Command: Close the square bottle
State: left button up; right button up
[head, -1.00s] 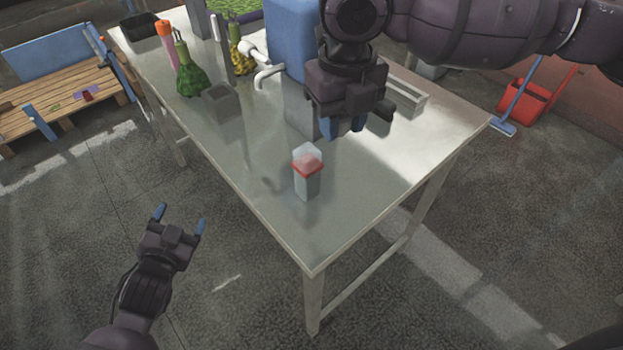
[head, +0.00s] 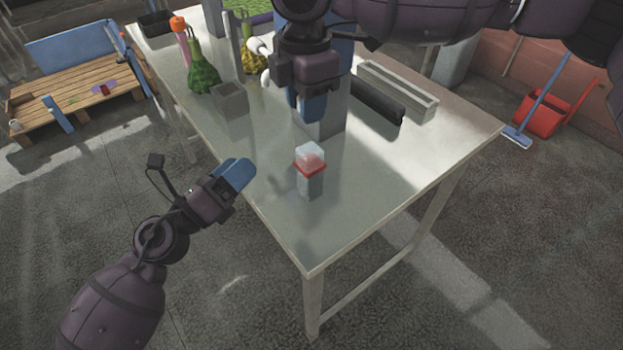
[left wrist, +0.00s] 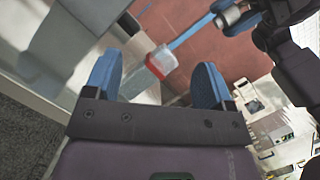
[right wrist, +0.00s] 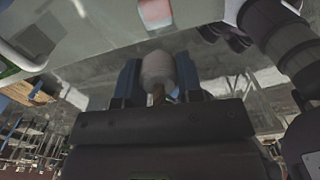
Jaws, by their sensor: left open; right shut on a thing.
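The square bottle (head: 310,182) stands upright on the metal table near its front corner. It has a grey lower body, a red band and a pale translucent top; I cannot tell whether that top is a closed lid. My left gripper (head: 238,173) is open and empty, left of the bottle by the table edge. In the left wrist view the bottle (left wrist: 161,62) shows beyond and between the fingers, apart from them. My right gripper (head: 308,112) is behind the bottle, shut on a pale rounded object (right wrist: 158,69) with a brown lower part. The bottle (right wrist: 155,12) shows beyond it.
A grey open box (head: 230,100), a green vase (head: 202,74) and a pink bottle with an orange top (head: 182,35) stand farther back. A blue and grey machine (head: 333,112) is behind my right gripper. A long tray (head: 415,95) lies to its right. The front table corner is clear.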

jog(key=m, duration=0.4)
jog(key=shift+w+f+m, duration=0.15)
jog(key=shift+w+m, duration=0.25)
jog(key=shift+w+d+m, duration=0.1)
jog(key=shift+m, duration=0.5)
jog(key=m, duration=0.2)
jog(key=shift+m, duration=0.3)
pick_arm(q)
jog(key=shift+s+d+f+m+g+h, duration=0.1)
jog(key=shift+s+d+f+m+g, duration=0.55)
jog(key=shift+m, duration=1.1)
jog(key=shift+s+d+f+m+g+h, duration=0.15)
jog(key=shift+d+f+m+g, duration=0.45)
jog(key=shift+m, duration=1.1)
jog(key=shift+s+d+f+m+g+h, duration=0.1)
jog(key=shift+s+d+f+m+g, duration=0.3)
jog(key=shift+m+g, duration=0.95)
pick_arm(e)
jog(key=shift+m, duration=1.1)
pick_arm(q)
jog(key=shift+a+r+m+t, duration=0.1)
jog(key=shift+m+t, duration=0.3)
jog(key=x, duration=1.1)
jog(key=shift+w+d, duration=0.25)
jog(key=shift+d, duration=0.05)
jog(key=shift+c, duration=0.2)
jog(key=c, duration=1.3)
pick_arm(e)
send_over(307, 149)
jog(key=shift+f, duration=2.5)
